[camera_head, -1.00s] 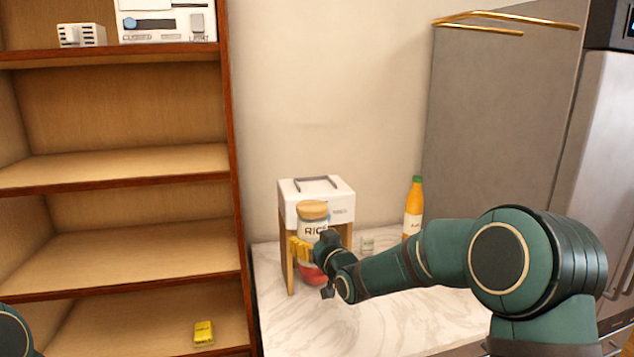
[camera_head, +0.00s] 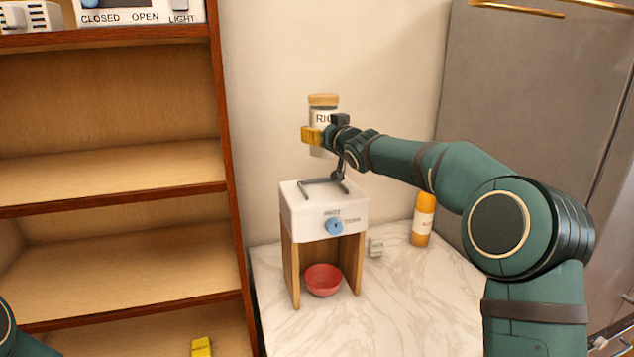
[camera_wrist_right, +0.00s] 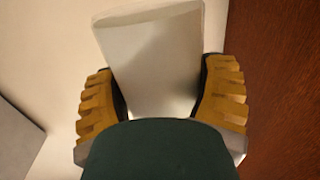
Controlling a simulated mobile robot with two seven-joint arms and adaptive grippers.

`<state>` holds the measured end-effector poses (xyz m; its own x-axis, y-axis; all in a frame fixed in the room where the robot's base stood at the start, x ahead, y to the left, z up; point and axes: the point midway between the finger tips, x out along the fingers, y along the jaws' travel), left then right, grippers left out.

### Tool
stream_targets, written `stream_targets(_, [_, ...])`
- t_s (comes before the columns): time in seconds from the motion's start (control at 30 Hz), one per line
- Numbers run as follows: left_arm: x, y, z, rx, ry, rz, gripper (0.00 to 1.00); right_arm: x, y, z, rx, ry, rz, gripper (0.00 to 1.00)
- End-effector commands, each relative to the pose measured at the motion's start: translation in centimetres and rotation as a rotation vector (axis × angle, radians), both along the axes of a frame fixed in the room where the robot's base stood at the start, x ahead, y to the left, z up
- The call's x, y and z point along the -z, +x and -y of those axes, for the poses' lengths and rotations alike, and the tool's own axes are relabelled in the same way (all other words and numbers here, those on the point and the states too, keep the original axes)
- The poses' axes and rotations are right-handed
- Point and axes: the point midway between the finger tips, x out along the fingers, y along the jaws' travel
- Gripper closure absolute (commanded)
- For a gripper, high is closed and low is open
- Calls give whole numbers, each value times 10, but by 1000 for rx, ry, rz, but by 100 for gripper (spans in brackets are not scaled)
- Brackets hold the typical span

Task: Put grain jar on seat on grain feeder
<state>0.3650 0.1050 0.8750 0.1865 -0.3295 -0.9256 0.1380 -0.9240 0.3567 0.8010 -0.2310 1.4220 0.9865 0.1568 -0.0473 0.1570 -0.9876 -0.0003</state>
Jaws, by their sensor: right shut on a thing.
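The grain jar (camera_head: 323,116) has a tan lid and a label reading "RIC". My right gripper (camera_head: 314,136) is shut on it and holds it upright above the back of the grain feeder. In the right wrist view the pale jar (camera_wrist_right: 155,60) stands between the yellow fingers of my right gripper (camera_wrist_right: 162,100). The white-topped grain feeder (camera_head: 300,220) stands on wooden legs, with a blue knob (camera_head: 335,227) in front. The seat on its top (camera_head: 322,184) is a dark frame, partly behind my wrist. My left gripper is out of view.
A red bowl (camera_head: 322,280) sits under the feeder between its legs. A wooden shelf (camera_head: 110,180) is close on the left.

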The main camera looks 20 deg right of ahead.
Motion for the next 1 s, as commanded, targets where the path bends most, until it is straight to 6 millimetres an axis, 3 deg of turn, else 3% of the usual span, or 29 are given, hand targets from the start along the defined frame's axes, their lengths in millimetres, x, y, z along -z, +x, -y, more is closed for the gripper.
stream_targets(0.3, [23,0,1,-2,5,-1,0,52,0,-1,-1,-1,0,70])
stream_targets(0.57, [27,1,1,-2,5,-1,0,68,0,-2,-2,0,1,70])
stream_targets(0.77, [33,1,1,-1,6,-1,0,94,0,-1,-2,-1,0,70])
stream_targets(1.0, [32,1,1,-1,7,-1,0,96,0,-1,-1,1,4,70])
